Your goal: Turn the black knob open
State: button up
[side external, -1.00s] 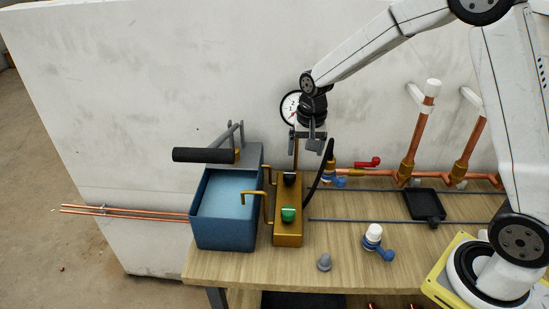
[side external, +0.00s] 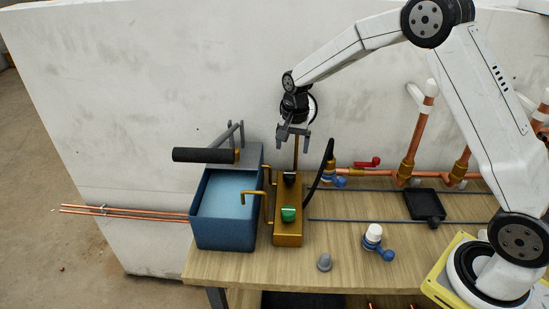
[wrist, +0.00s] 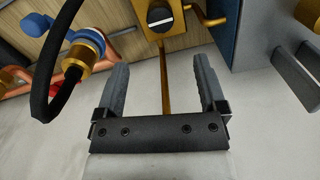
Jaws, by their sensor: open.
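The black knob (side external: 290,179) sits on top of the brass block (side external: 288,232), behind the green knob (side external: 288,214). In the wrist view the black knob (wrist: 159,15) shows at the top middle, with a pale line across its face. My gripper (side external: 292,139) is open and empty above and behind the brass block, in front of the white wall. In the wrist view my gripper (wrist: 159,75) has its two fingers apart, with a thin brass rod between them in the picture. The fingers are apart from the knob.
A blue water tank (side external: 223,228) with a black-handled lever (side external: 204,155) stands left of the block. A black hose (side external: 322,175) curves up close on the right. Copper pipes with a red-handled valve (side external: 368,162) run along the wall. A white-and-blue valve (side external: 375,240) stands on the bench.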

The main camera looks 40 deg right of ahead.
aim_at(290, 173)
notch_tip(290, 173, down, 10)
jog(key=shift+w+a+f, duration=0.1)
jog(key=shift+a+f, duration=0.05)
jog(key=shift+f, duration=0.1)
dwell(0.5)
grip_shut()
